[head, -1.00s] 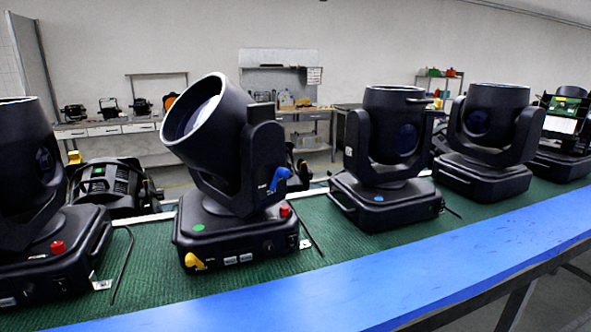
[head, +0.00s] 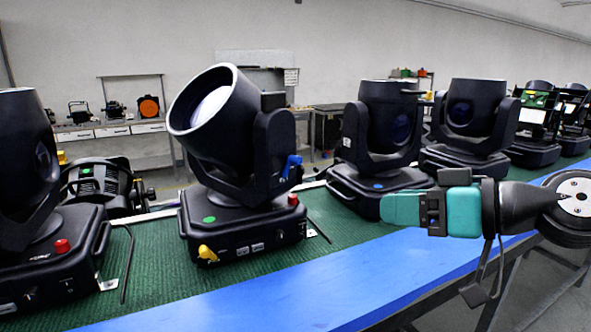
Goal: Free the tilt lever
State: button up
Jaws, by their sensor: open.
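The black moving-head lamp (head: 232,150) stands on the green mat left of centre, its head tilted up to the left. A blue lever (head: 292,166) sits on the right side of its yoke; I take this as the tilt lever. A yellow lever (head: 207,253) and a red knob (head: 292,199) are on its base. My gripper (head: 386,208), with teal fingers, is open and empty. It points left over the bench's front edge, to the right of the lamp and clear of the blue lever.
More lamps stand on the green mat (head: 145,270), one at the left (head: 28,180) and others to the right (head: 385,135). A thin black rod lies left of the lamp. The blue front edge strip (head: 300,290) is bare. A workbench stands behind.

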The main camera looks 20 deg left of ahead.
aim_at(300, 162)
jog(key=w+a+y+p, duration=0.1)
jog(key=w+a+p, duration=0.1)
jog(key=a, duration=0.4)
jog(key=w+a+t+y+p, duration=0.1)
jog(key=w+a+p, duration=0.1)
jog(key=w+a, duration=0.2)
jog(key=w+a+p, duration=0.2)
jog(key=w+a, duration=0.1)
jog(key=a, duration=0.6)
jog(key=shift+r+t+y+p, duration=0.35)
jog(key=shift+r+t+y, duration=0.05)
jog(key=shift+w, duration=0.1)
jog(key=shift+c, duration=0.4)
